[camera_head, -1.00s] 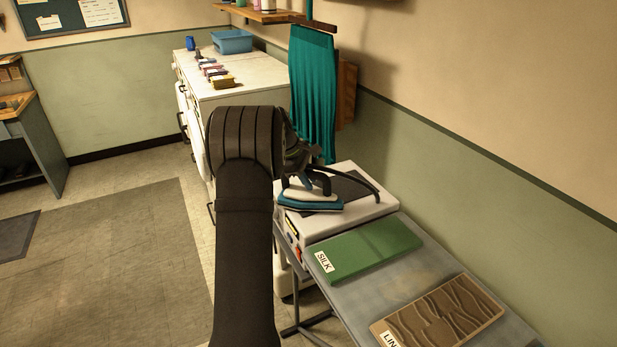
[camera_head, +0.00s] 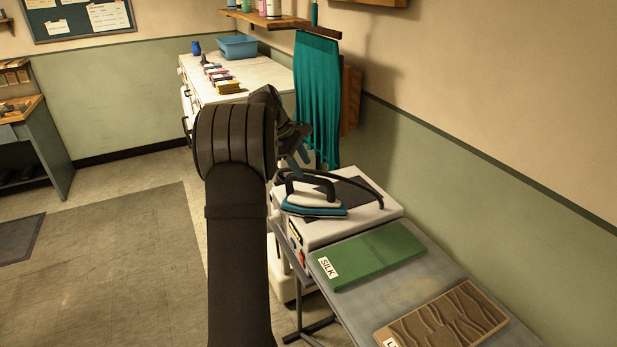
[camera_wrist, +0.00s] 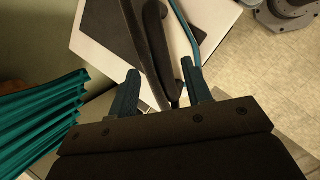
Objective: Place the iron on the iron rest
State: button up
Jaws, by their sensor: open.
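The iron (camera_head: 316,211) has a teal and white body and a black handle. In the head view it lies flat on the front part of a white box-shaped unit with a dark top pad (camera_head: 354,188), apparently the iron rest. How far the iron overlaps the pad is hard to tell. My gripper (camera_head: 299,162) is open just above the iron's handle, seemingly apart from it. In the wrist view the black handle (camera_wrist: 155,50) passes between the open fingers of my gripper (camera_wrist: 162,90), and the white unit (camera_wrist: 100,50) lies behind.
A green SILK board (camera_head: 370,255) and a brown ridged board (camera_head: 450,320) lie on the grey table nearer the camera. A teal pleated cloth (camera_head: 317,100) hangs close behind my gripper. A white counter (camera_head: 265,75) stands farther back. A dark cord arches over the unit.

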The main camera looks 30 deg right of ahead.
aim_at(312, 177)
jog(key=v, duration=0.3)
jog(key=shift+a+r, duration=0.15)
jog(key=shift+r, duration=0.15)
jog(key=x, duration=1.2)
jog(key=shift+f, duration=0.2)
notch_tip(312, 177, up, 3)
jog(key=shift+w+f, duration=0.1)
jog(key=shift+f, duration=0.05)
jog(key=shift+r, duration=0.6)
jog(key=shift+f, duration=0.1)
